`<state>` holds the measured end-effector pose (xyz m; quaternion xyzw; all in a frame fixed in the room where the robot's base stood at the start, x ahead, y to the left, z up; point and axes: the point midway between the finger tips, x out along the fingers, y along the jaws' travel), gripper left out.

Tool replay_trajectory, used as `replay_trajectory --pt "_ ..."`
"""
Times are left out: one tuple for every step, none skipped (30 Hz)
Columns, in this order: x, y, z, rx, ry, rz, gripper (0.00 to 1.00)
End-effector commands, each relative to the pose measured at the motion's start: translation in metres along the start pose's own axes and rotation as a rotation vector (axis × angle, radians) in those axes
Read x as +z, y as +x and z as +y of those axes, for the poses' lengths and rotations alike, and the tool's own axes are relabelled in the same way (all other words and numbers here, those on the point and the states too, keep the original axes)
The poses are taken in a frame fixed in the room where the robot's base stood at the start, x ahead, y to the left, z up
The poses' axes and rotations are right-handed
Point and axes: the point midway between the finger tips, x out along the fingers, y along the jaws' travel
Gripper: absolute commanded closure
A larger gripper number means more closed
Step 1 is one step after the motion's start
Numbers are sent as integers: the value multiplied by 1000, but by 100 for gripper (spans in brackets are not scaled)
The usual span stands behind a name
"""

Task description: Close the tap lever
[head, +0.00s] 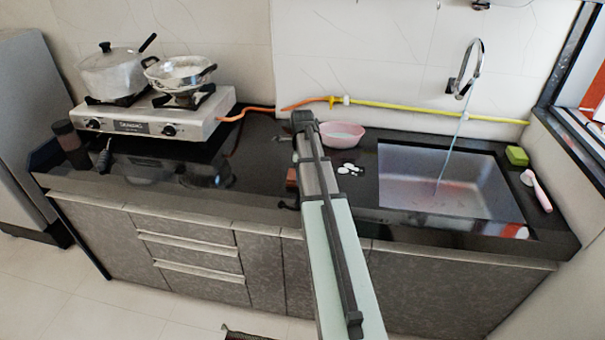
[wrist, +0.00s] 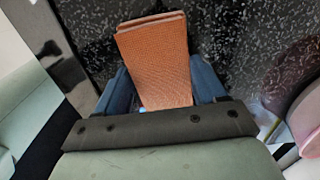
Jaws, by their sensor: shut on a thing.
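The tap (head: 468,72) is a curved metal spout on the back wall above the sink (head: 440,192). A thin stream of water (head: 452,145) falls from it into the basin. I cannot make out a separate lever on the tap. My gripper (wrist: 163,85) is shut on an orange-brown, finely textured block or folded cloth (wrist: 157,58), with one blue finger on each side. In the head view, this reddish-brown thing (head: 292,178) shows low over the counter, well left of the tap. My arm hides most of the gripper there.
A pink bowl (head: 342,136) stands right of my arm, near white pieces (head: 350,169). A green sponge (head: 517,155) and a pink-handled brush (head: 537,190) lie right of the sink. A stove (head: 150,120) with two pots stands left. A yellow hose (head: 430,109) runs along the wall.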

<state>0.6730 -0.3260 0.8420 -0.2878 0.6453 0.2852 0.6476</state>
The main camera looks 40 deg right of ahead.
Motion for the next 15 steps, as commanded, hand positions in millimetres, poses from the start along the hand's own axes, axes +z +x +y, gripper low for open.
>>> replay_trajectory --pt "0 3 1 4 0 1 68" --pt "0 4 1 4 0 1 69" --pt "0 4 1 4 0 1 69" --pt "0 4 1 5 0 1 30" --pt "0 4 1 5 0 2 27" --pt "0 4 1 5 0 2 23" --pt "0 4 1 5 0 2 20" --pt "0 4 1 5 0 2 18" --pt "0 4 1 5 0 1 14" --pt "0 3 1 5 0 1 11" --pt "0 3 1 4 0 1 8" --pt "0 3 1 4 0 1 5" --pt "0 3 1 4 0 1 5" --pt "0 3 1 4 0 1 5" --pt "0 3 1 4 0 1 5"
